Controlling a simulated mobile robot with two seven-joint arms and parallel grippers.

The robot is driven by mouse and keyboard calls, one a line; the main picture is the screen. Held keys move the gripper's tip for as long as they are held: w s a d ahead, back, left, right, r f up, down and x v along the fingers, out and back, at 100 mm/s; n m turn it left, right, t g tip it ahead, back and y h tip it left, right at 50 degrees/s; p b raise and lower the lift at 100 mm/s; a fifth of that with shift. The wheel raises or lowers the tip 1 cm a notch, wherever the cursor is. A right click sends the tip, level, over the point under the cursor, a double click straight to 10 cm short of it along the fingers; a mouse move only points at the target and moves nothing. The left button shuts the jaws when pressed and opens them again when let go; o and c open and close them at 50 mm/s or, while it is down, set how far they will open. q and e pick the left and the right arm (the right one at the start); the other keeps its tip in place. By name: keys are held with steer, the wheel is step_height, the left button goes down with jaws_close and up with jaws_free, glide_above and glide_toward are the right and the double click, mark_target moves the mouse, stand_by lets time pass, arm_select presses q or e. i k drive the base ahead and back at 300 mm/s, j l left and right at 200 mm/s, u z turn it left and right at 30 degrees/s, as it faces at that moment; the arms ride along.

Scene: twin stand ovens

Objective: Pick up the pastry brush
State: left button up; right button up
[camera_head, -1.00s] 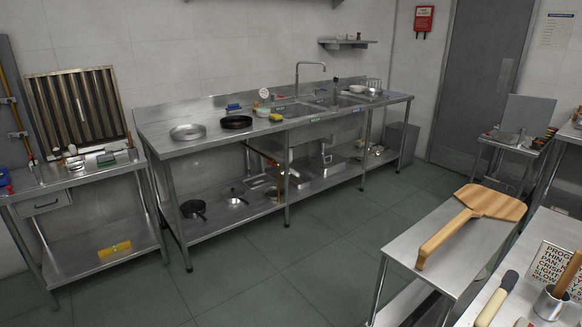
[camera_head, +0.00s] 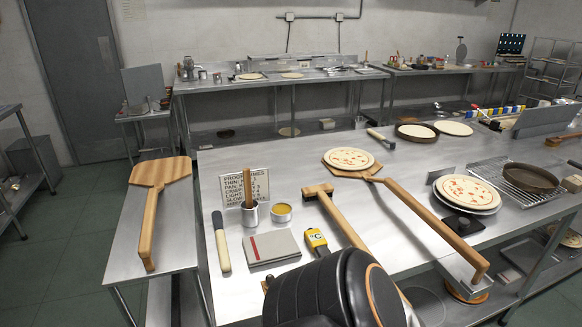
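A wooden handle (camera_head: 248,188) stands upright in a small metal cup (camera_head: 250,216) on the steel table, in front of a printed sign. It may be the pastry brush; its lower end is hidden inside the cup. A small bowl of yellow liquid (camera_head: 281,212) sits just right of the cup. A pale tool with a dark end (camera_head: 222,245) lies left of the cup. A black rounded part of my own arm shows at the bottom centre and covers the table's near edge. Neither gripper can be seen.
A grey book-like block (camera_head: 271,248) and a yellow thermometer (camera_head: 316,241) lie near the cup. A long-handled wooden brush (camera_head: 319,191) and a peel bearing a pizza (camera_head: 349,159) lie to the right. A wooden peel (camera_head: 160,172) rests on the left side table.

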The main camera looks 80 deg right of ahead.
mark_target(246, 172)
steer(key=z, duration=1.55)
